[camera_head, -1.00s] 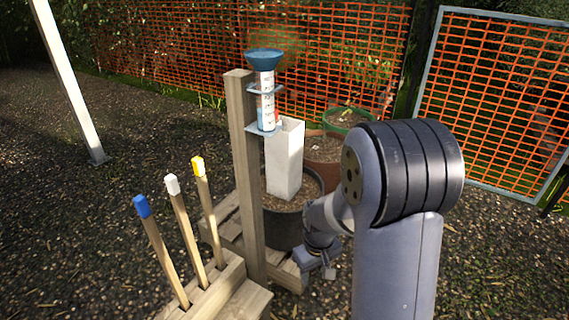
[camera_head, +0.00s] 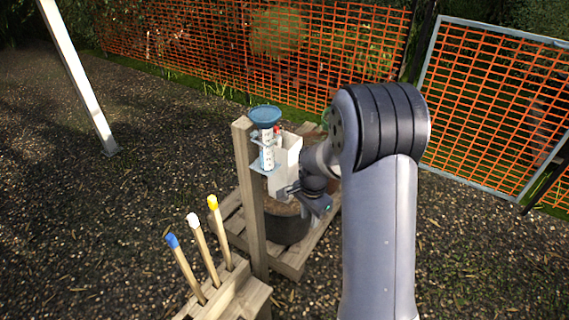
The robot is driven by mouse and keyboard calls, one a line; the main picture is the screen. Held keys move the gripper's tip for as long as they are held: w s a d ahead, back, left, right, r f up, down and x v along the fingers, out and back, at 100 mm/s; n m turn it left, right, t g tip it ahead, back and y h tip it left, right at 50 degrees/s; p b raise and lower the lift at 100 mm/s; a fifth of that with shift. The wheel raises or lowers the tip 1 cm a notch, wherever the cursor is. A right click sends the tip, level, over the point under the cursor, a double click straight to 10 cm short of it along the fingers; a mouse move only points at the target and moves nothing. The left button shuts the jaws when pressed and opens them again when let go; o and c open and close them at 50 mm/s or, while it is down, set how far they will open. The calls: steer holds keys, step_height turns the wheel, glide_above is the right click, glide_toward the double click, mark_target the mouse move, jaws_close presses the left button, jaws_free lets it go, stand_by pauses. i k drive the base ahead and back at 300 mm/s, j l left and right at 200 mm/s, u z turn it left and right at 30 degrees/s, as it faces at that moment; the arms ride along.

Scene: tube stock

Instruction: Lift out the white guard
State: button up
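The white guard (camera_head: 287,160) is a tall, pale square tube standing upright in a dark pot (camera_head: 288,229), behind and to the right of a wooden post. My gripper (camera_head: 296,190) is at the lower right side of the guard, very close to it. Its fingers are small and partly hidden against the guard, so I cannot tell whether they are open, shut or touching it. The guard's foot is largely hidden by the gripper and the pot rim.
A rain gauge (camera_head: 266,140) with a blue funnel is fixed to the wooden post (camera_head: 252,200), close to the guard's left. Stakes with blue, white (camera_head: 194,222) and yellow tips stand in a wooden block in front. Orange mesh fencing (camera_head: 340,50) runs behind. Gravel is open at left.

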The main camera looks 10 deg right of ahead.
mark_target(287, 148)
steer(key=i+l+u, duration=0.15)
steer(key=l, duration=0.2)
steer(key=i+l+u, duration=0.1)
steer(key=l, duration=0.3)
steer(key=i+l+u, duration=0.15)
steer(key=l, duration=0.25)
steer(key=i+l+u, duration=0.15)
steer(key=l, duration=0.25)
steer(key=i+l+u, duration=0.15)
steer(key=i, duration=0.25)
steer(key=i+l+u, duration=0.2)
steer(key=i, duration=0.2)
